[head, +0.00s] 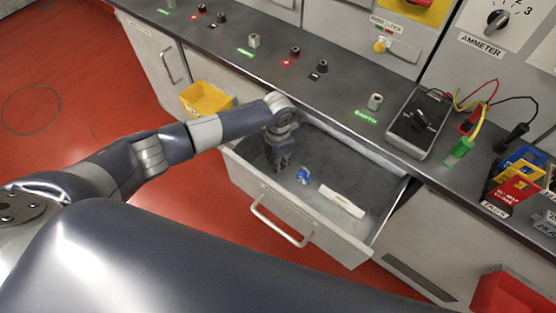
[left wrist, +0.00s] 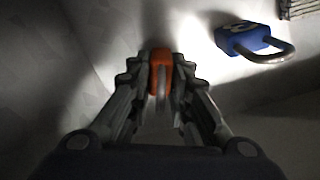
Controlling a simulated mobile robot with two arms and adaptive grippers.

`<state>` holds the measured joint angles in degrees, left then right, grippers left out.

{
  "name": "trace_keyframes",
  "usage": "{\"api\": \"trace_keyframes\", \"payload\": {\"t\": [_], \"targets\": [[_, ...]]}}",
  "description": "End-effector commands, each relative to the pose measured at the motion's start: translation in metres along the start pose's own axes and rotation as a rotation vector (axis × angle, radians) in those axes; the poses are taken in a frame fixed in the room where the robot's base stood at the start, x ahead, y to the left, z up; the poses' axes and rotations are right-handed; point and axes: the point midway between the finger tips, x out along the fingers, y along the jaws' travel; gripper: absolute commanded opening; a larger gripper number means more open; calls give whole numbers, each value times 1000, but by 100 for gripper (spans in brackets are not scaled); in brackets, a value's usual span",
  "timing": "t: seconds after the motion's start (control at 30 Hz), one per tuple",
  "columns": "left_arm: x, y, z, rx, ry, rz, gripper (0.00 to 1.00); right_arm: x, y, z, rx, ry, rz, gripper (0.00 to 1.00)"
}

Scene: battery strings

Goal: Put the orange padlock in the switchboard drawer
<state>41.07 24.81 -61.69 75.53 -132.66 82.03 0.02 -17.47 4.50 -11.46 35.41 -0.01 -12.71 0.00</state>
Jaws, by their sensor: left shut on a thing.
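The switchboard drawer (head: 282,214) is pulled open below the counter. My left gripper (head: 280,168) reaches down inside it, near the drawer's left part. In the left wrist view my left gripper (left wrist: 160,85) is shut on the orange padlock (left wrist: 160,60), whose orange body shows between the fingertips. In the head view the orange padlock is hidden by the gripper. A blue padlock (head: 304,176) lies on the drawer floor just right of the gripper; it also shows in the left wrist view (left wrist: 242,38). My right gripper is not in view.
A white labelled strip (head: 342,201) lies in the drawer's right part. The drawer's walls and handle (head: 278,222) stand around the gripper. A yellow bin (head: 205,98) is at the left; a black meter box (head: 418,122) and tag holders (head: 515,180) sit on the counter.

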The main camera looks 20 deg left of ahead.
Motion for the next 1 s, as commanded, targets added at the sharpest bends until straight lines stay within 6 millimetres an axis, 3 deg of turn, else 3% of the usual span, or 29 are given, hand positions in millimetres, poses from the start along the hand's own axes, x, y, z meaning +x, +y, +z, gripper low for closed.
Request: {"api": "trace_keyframes", "payload": {"t": [0.07, 0.1, 0.17, 0.63, 1.0], "targets": [[4, 0, 0, 0, 0, 0, 0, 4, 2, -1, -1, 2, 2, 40], [2, 0, 0, 0, 0, 0, 27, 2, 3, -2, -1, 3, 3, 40], [2, 0, 0, 0, 0, 0, 38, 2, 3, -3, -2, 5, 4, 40], [-7, 1, 1, 0, -3, 1, 38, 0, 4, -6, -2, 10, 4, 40], [-82, 1, 1, 2, -5, 3, 38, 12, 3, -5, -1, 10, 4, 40]]}}
